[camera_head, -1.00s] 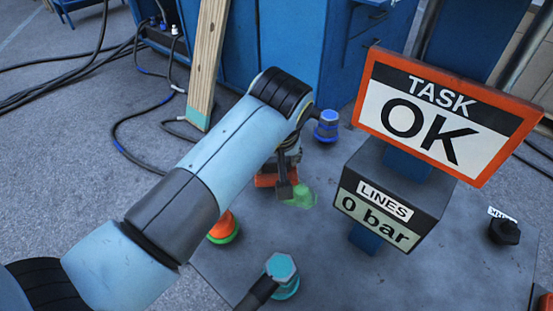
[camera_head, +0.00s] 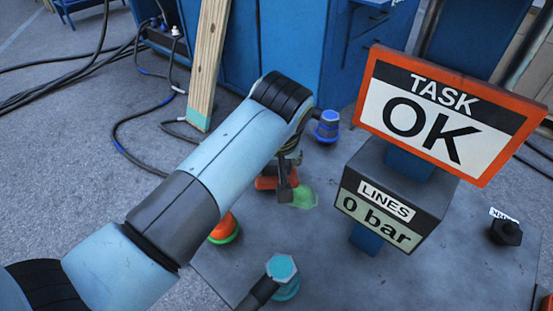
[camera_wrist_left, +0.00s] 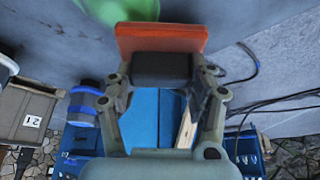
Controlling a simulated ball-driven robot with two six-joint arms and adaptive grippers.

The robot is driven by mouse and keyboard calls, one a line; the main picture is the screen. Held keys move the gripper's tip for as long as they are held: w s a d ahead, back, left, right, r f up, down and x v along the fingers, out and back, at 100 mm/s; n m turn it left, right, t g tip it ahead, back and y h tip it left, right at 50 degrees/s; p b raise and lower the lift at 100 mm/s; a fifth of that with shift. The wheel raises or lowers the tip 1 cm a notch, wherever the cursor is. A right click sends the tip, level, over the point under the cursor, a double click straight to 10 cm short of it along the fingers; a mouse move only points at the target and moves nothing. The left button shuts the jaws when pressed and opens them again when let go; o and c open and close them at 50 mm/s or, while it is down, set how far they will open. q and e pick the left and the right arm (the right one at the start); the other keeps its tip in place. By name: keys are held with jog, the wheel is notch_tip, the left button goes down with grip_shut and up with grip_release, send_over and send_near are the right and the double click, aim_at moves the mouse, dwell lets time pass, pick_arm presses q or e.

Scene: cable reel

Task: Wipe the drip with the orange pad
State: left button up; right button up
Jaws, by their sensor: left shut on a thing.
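The drip is a green patch (camera_head: 305,197) on the grey plate, and its edge also shows at the top of the left wrist view (camera_wrist_left: 112,10). The orange pad (camera_head: 267,182) is at the plate just left of the drip, partly hidden by my arm. In the left wrist view the orange pad (camera_wrist_left: 160,38) has a dark block grip. My left gripper (camera_wrist_left: 162,75) is shut on that dark grip, one finger on each side. In the head view my left gripper (camera_head: 287,178) is mostly hidden behind its own wrist. My right gripper is not in view.
A sign reading TASK OK (camera_head: 440,118) and a LINES 0 bar box (camera_head: 385,205) stand right of the drip. A blue fitting (camera_head: 327,127), an orange one (camera_head: 224,230) and a teal one (camera_head: 283,275) surround the area. A wooden plank (camera_head: 207,65) leans behind.

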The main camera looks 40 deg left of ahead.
pick_arm(q)
jog(key=shift+f, duration=0.3)
jog(key=shift+f, duration=0.4)
jog(key=shift+d, duration=0.1)
